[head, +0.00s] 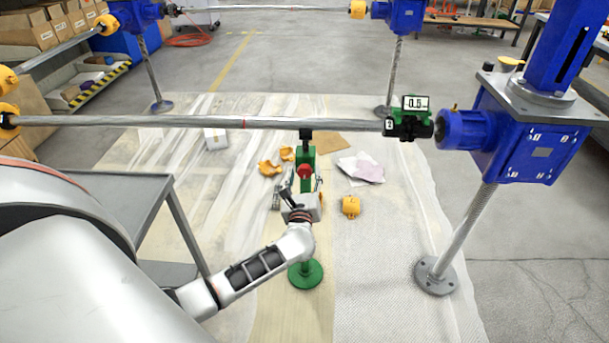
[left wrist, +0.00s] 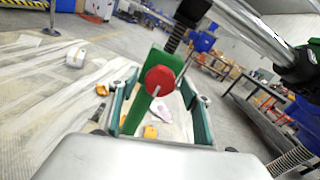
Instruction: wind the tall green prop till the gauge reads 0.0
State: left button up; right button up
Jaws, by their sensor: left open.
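The tall green prop (head: 306,160) stands on a round green foot (head: 305,274) under the long horizontal bar (head: 220,121); its dark top meets the bar. It has a red hub (head: 304,170), which also shows in the left wrist view (left wrist: 160,80) with a thin pale pin across it. The gauge (head: 415,103), in a green holder near the bar's right end, reads -0.5. My left gripper (head: 300,188) is open in front of the prop. In the left wrist view, its fingers (left wrist: 162,78) stand on either side of the red hub, apart from it. My right gripper is out of view.
A blue gearbox (head: 520,140) on a threaded post (head: 466,230) stands at the right. A grey cart (head: 130,200) is at the left. Yellow pieces (head: 351,206), papers (head: 362,167) and cardboard (head: 318,143) lie on the floor sheeting around the prop.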

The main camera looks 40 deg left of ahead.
pick_arm(q)
jog(key=c, duration=1.1)
jog(key=shift+m, duration=0.6)
jog(key=o, duration=1.1)
